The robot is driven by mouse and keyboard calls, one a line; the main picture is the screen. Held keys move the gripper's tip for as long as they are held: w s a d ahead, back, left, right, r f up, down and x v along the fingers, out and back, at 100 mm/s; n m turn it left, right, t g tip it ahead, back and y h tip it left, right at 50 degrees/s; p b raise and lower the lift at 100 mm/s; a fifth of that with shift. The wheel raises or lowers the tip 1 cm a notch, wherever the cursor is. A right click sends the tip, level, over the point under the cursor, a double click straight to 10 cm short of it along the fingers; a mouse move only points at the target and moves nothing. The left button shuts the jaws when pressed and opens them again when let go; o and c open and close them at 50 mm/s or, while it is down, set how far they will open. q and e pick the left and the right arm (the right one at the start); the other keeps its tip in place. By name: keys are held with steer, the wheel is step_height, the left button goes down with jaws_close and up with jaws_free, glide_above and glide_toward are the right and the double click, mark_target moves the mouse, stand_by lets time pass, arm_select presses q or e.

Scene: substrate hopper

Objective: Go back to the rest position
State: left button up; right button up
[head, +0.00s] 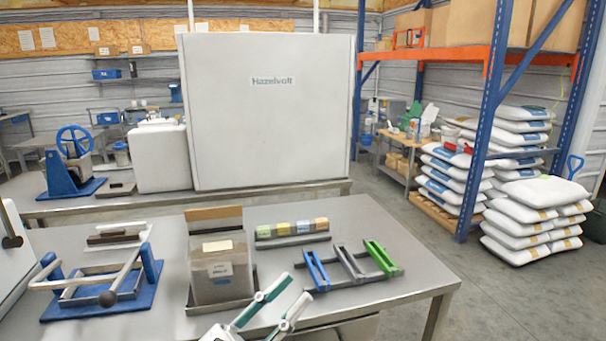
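My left gripper (299,286) shows at the bottom centre of the head view, with white and teal fingers. Its fingers stand apart with nothing seen between them. It is over the front part of the metal table (395,290), in front of the clear box (220,265) and the rack with blue and green bars (352,264). It appears apart from both. My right gripper is not in view.
A blue-based frame with a bent handle (105,285) stands at the table's left. A strip of coloured blocks (292,228) lies behind the rack. A large Hazelvolt cabinet (268,130) stands behind. Stacked sacks (535,220) are at right; the floor (500,300) before them is clear.

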arm_select(q)
steer(key=a+f+n+t+y, duration=0.1)
steer(key=a+f+n+y, duration=0.4)
steer(key=f, duration=0.6)
steer(key=a+f+n+t+y, duration=0.1)
steer(key=a+f+n+y, duration=0.2)
steer(key=a+f+y, duration=0.55)
steer(key=s+a+f+g+y, duration=0.1)
steer(key=s+a+f+g, duration=0.1)
steer(key=s+f, duration=0.5)
steer(key=s+a+f+g+y, duration=0.2)
steer(key=s+f, duration=0.6)
steer(key=f, duration=0.7)
steer(key=shift+s+f+g, duration=0.15)
steer(key=shift+s+g, duration=0.05)
steer(key=shift+g, duration=0.6)
